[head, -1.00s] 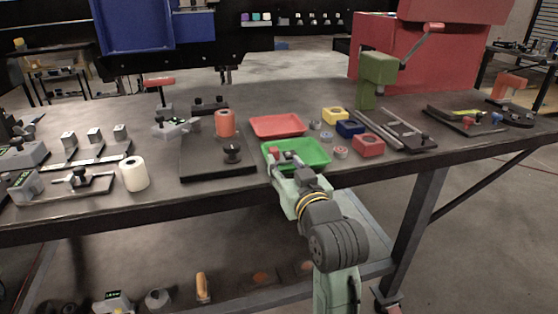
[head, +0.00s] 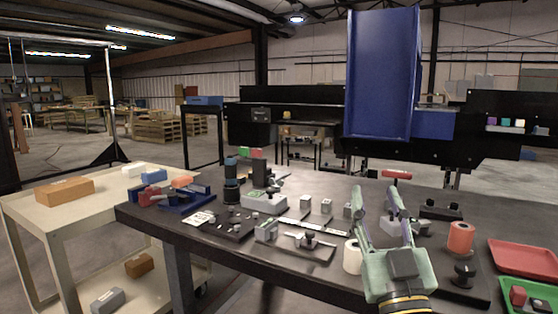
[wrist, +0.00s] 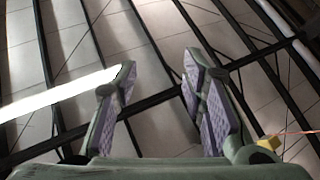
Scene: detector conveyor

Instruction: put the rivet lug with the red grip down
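A small piece with a red part (head: 517,296) lies at the left end of the green tray (head: 546,287), at the lower right edge of the head view. It looks like the rivet lug with the red grip, but it is small and partly cut off. My gripper (head: 378,196) is raised over the front of the bench, left of the tray, with its fingers pointing up. The wrist view also shows my gripper (wrist: 158,75) with its fingers spread and nothing between them, against the ceiling.
A red tray (head: 525,258) lies behind the green one. An orange cylinder (head: 461,238) and a black knob (head: 464,273) stand on a dark plate to the left. A white roll (head: 352,257) stands beside my gripper. A cream cart (head: 70,209) stands at the left.

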